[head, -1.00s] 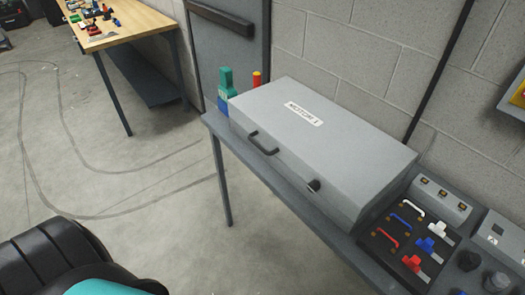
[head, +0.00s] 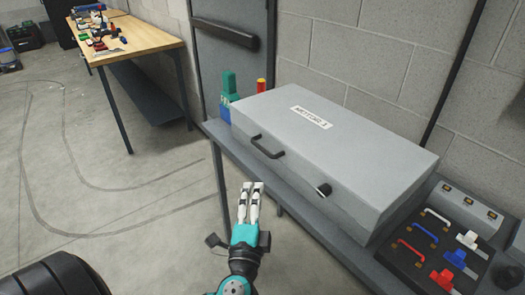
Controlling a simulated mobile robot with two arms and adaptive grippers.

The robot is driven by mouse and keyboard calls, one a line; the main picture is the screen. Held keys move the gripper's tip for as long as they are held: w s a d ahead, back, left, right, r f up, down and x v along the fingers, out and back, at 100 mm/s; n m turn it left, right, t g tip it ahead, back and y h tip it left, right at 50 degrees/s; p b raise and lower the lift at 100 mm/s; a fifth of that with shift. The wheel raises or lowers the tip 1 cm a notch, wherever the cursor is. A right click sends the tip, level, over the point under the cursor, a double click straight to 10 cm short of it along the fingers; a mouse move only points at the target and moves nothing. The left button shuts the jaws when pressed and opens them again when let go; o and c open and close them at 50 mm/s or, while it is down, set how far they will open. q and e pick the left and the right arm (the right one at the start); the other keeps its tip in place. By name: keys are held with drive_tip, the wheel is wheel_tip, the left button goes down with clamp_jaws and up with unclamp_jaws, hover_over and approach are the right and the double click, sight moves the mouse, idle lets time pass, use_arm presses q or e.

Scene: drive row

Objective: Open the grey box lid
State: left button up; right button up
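The grey box (head: 330,165) sits on a grey bench against the block wall, its lid (head: 340,125) down. A label reading roughly "MOTOR 1" lies on the lid. A black handle (head: 267,147) is on the front at the left and a black knob (head: 324,190) is on the front at the right. My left gripper (head: 251,188) is in front of the bench, below the handle and apart from the box. Its light fingers point toward the box and lie close together in this view; nothing shows in them, and how wide they are open is unclear. My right gripper is not in view.
A panel (head: 432,255) with coloured handles and connectors lies on the bench right of the box. Green and blue items (head: 227,95) and a red-yellow one (head: 261,86) stand behind its left end. A wooden workbench (head: 145,42) holds parts.

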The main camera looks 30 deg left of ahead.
sight(263, 150)
use_arm(q)
drive_tip(key=p+x, duration=0.3)
drive_tip(key=x, duration=1.3)
drive_tip(key=shift+d, duration=0.1)
drive_tip(key=shift+f, duration=0.1)
clamp_jaws()
